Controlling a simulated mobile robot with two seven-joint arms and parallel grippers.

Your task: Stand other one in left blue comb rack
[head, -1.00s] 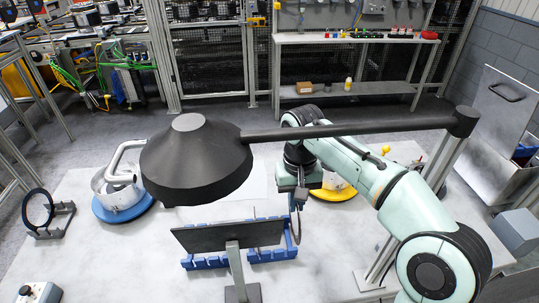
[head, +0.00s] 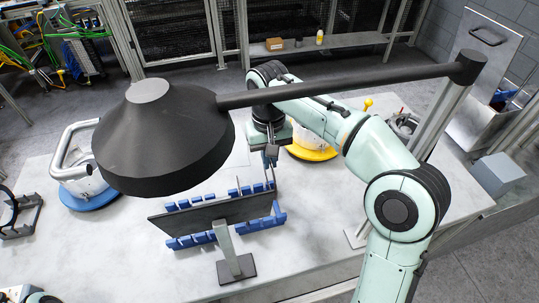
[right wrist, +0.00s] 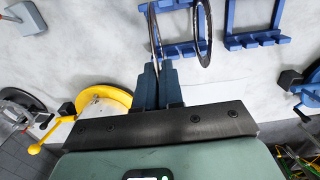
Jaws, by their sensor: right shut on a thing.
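Two blue comb racks stand side by side on the white table, partly hidden behind a dark panel: the left rack (head: 190,241) and the right rack (head: 280,217). In the right wrist view the right rack (right wrist: 184,52) is at top centre and the left rack (right wrist: 256,41) is right of it. My right gripper (head: 271,158) is over the right rack, shut on a thin ring (right wrist: 152,28) seen nearly edge-on. In the wrist view its fingers (right wrist: 157,70) are together. A second thin ring (right wrist: 208,45) stands upright at the right rack. My left gripper is not in view.
A dark panel on a stand (head: 222,212) and a large black lamp shade (head: 165,140) block part of the view. A blue turntable (head: 88,200) is at left, a yellow turntable (head: 312,153) behind my right arm.

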